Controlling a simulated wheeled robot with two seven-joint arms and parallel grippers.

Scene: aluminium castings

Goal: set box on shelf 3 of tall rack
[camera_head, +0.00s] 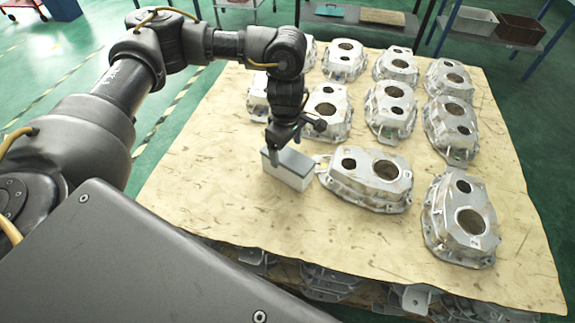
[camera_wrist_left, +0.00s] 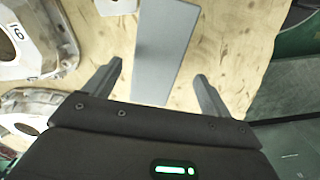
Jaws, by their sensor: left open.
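A small box (camera_head: 288,177) with white sides and a grey top stands on the wooden sheet, left of the castings. My left gripper (camera_head: 285,141) is over the box, pointing down, with its fingers close to the box's top. In the left wrist view the grey top of the box (camera_wrist_left: 165,45) lies between the two spread fingers of the gripper (camera_wrist_left: 158,72), with a gap on each side. I cannot tell how far the fingertips reach down the box. My right gripper is not in view. No rack shelf is marked as shelf 3 in view.
Several aluminium castings (camera_head: 370,180) stand in rows on the wooden sheet (camera_head: 220,215), one close to the box's right. More castings show beneath its front edge. Behind is blue-posted shelving (camera_head: 435,25) with a grey bin (camera_head: 472,20) and a brown bin (camera_head: 520,28). The sheet's front left is clear.

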